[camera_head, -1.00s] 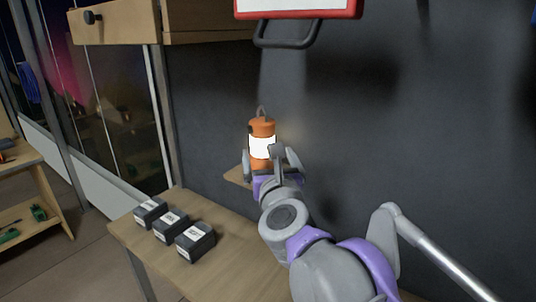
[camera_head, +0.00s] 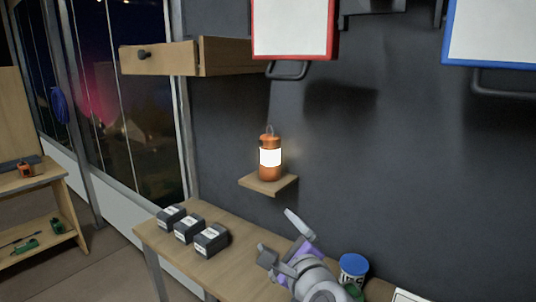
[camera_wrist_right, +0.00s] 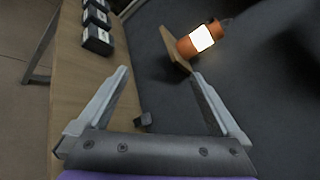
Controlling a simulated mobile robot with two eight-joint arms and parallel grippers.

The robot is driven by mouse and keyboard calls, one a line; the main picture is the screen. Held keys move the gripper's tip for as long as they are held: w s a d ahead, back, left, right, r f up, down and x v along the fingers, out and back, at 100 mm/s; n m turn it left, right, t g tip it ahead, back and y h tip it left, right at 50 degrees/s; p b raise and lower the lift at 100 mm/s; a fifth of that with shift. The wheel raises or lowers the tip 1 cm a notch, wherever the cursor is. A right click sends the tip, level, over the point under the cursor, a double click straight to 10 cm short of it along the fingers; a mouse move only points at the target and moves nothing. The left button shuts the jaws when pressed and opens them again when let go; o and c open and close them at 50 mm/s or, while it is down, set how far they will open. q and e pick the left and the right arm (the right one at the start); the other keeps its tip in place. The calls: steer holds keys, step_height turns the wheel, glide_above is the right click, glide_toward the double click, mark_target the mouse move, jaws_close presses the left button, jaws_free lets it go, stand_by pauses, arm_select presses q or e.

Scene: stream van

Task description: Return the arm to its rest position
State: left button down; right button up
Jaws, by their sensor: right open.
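My right gripper (camera_head: 281,240) is open and empty above the wooden table, below and to the right of the small wall shelf. Its two spread fingers also show in the right wrist view (camera_wrist_right: 160,82), with nothing between them. An orange lantern (camera_head: 270,170) with a glowing white band stands upright on the small wall shelf (camera_head: 263,187), apart from the gripper. The lantern also shows at the upper right of the right wrist view (camera_wrist_right: 190,46). My left gripper is not in view.
Several dark boxes (camera_head: 211,240) stand in a row on the wooden table (camera_head: 205,268). A blue-lidded can (camera_head: 353,268) stands close to the right of my right arm. A wooden drawer (camera_head: 160,62), a red-framed panel (camera_head: 292,28) and a blue-framed panel (camera_head: 492,30) are above.

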steer(key=s+d+f+n+g+h, duration=0.1)
steer(key=s+d+f+n+g, duration=0.2)
steer(key=f, duration=0.7)
steer(key=s+d+f+n+g+h, duration=0.2)
steer(key=s+d+f+n+g, duration=0.1)
steer(key=s+d+f+n, duration=0.4)
steer(key=s+d+f+n+g+h, duration=0.1)
steer(key=s+d+f+n+g, duration=0.2)
steer(key=s+f+n, duration=0.9)
steer(key=shift+s+d+f+g+h+p, duration=0.15)
steer(key=shift+d+f+g+h+p, duration=0.25)
steer(key=shift+d+f, duration=0.4)
steer(key=shift+d+r, duration=0.1)
